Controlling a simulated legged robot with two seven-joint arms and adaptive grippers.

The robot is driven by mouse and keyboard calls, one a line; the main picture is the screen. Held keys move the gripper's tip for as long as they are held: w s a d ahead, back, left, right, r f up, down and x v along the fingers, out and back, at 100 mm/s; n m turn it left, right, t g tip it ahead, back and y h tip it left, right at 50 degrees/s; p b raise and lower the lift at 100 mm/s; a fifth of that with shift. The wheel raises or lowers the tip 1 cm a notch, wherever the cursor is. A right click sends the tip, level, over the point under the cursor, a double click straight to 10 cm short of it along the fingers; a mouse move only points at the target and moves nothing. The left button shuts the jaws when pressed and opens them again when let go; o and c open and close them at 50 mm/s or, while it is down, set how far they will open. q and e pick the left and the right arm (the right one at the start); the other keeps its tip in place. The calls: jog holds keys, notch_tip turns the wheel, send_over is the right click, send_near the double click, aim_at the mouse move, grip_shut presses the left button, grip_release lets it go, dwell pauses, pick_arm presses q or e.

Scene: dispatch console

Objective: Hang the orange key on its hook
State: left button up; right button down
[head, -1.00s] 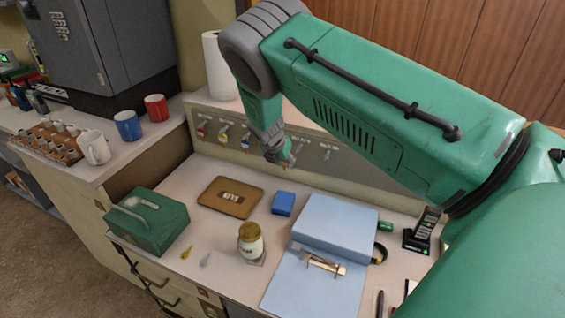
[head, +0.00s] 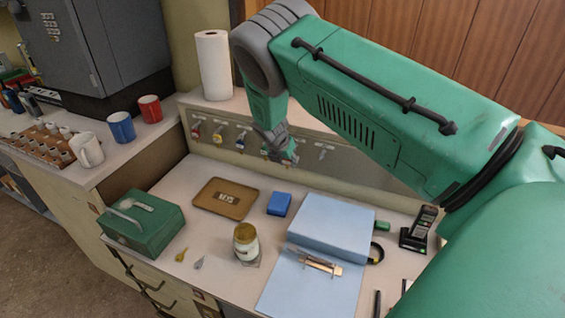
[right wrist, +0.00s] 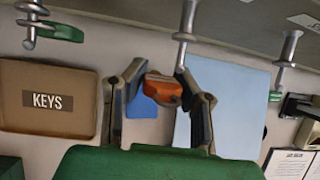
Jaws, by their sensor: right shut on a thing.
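My right gripper (right wrist: 163,95) is shut on the orange key (right wrist: 163,88), whose orange head shows between the fingers in the right wrist view. In the head view the right gripper (head: 290,158) is in front of the hook panel on the back wall, and the key is hard to make out there. A bare metal hook (right wrist: 186,38) comes down beside the orange key, near the right-hand finger. I cannot tell whether key and hook touch. Another bare hook (right wrist: 287,62) is farther right. A hook (right wrist: 30,20) at left carries a green key (right wrist: 62,32). My left gripper is out of view.
Several tagged keys hang on the panel's left part, including a red one (head: 196,130). Below are the brown KEYS tray (head: 210,208), a blue block (head: 279,203), a jar (head: 246,240), a blue binder (head: 330,228) and a green box (head: 140,225). Two loose keys lie on the desk.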

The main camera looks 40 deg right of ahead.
jog(key=shift+s+d+f, duration=0.1)
jog(key=shift+d+f, duration=0.15)
jog(key=shift+d, duration=0.35)
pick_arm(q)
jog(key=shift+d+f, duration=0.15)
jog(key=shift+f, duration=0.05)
pick_arm(e)
jog(key=shift+w+d+r, duration=0.1)
jog(key=shift+w+d, duration=0.2)
jog(key=shift+w, duration=0.2)
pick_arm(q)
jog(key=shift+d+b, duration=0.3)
pick_arm(e)
jog(key=shift+d, duration=0.35)
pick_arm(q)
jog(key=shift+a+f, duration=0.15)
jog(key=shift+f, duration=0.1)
pick_arm(e)
jog(key=shift+w+d+f, duration=0.15)
jog(key=shift+w+f, duration=0.05)
pick_arm(q)
jog(key=shift+b, duration=0.3)
pick_arm(e)
jog(key=shift+w+d+r, duration=0.2)
jog(key=shift+w+d, duration=0.05)
jog(key=shift+w, duration=0.05)
dwell(0.5)
